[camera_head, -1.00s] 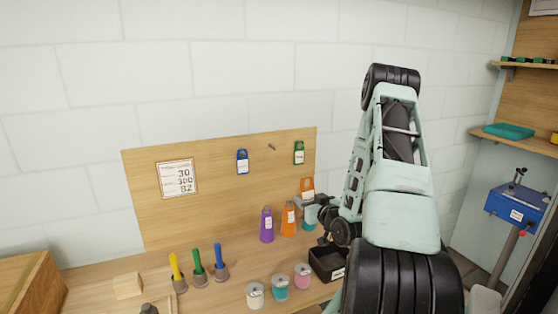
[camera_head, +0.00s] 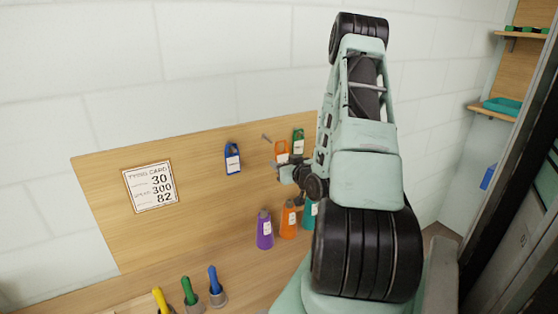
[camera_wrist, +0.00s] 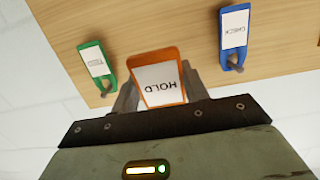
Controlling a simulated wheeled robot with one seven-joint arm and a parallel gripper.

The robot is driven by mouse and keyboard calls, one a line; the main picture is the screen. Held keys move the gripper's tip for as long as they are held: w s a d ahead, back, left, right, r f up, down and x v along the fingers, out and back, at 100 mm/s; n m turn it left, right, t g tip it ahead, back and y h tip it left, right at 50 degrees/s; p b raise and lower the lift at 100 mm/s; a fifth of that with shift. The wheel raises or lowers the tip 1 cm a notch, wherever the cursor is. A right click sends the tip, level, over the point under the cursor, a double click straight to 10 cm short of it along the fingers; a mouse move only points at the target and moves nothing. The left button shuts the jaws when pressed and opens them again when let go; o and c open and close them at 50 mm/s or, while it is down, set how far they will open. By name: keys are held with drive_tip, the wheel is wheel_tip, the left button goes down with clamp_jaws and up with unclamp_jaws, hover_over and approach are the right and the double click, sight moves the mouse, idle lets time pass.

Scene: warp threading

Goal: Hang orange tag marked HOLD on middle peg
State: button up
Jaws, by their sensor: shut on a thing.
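The orange tag (camera_head: 282,148) is up in front of the wooden board, just right of and a little below the bare middle peg (camera_head: 265,137). My gripper (camera_head: 284,168) is shut on the tag's lower part. In the wrist view, the tag (camera_wrist: 158,72) reads HOLD upside down between the fingers (camera_wrist: 160,90). The middle peg does not show in that view. A blue tag (camera_head: 232,158), marked CHECK in the wrist view (camera_wrist: 233,30), hangs on the left peg. A green tag (camera_head: 298,139) hangs on the right peg. I cannot tell the gap between the orange tag and the peg.
Purple (camera_head: 264,231), orange (camera_head: 289,221) and teal (camera_head: 309,212) cones stand on the bench below my gripper. A printed card (camera_head: 150,187) is on the board's left. Yellow, green and blue-handled tools (camera_head: 189,291) stand at the front left.

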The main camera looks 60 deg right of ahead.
sight(265, 154)
drive_tip(key=shift+r+p+x, duration=0.15)
drive_tip(key=shift+p+x, duration=0.3)
drive_tip(key=shift+x, duration=1.6)
drive_tip(key=shift+r+p+x, duration=0.2)
drive_tip(key=shift+p+x, duration=0.2)
drive_tip(key=shift+x, duration=1.7)
drive_tip(key=shift+w+d+f+b, duration=0.3)
drive_tip(key=shift+w+f+b, duration=0.35)
drive_tip(key=shift+b, duration=0.35)
drive_tip(key=o, duration=0.9)
drive_tip(key=shift+s, duration=0.1)
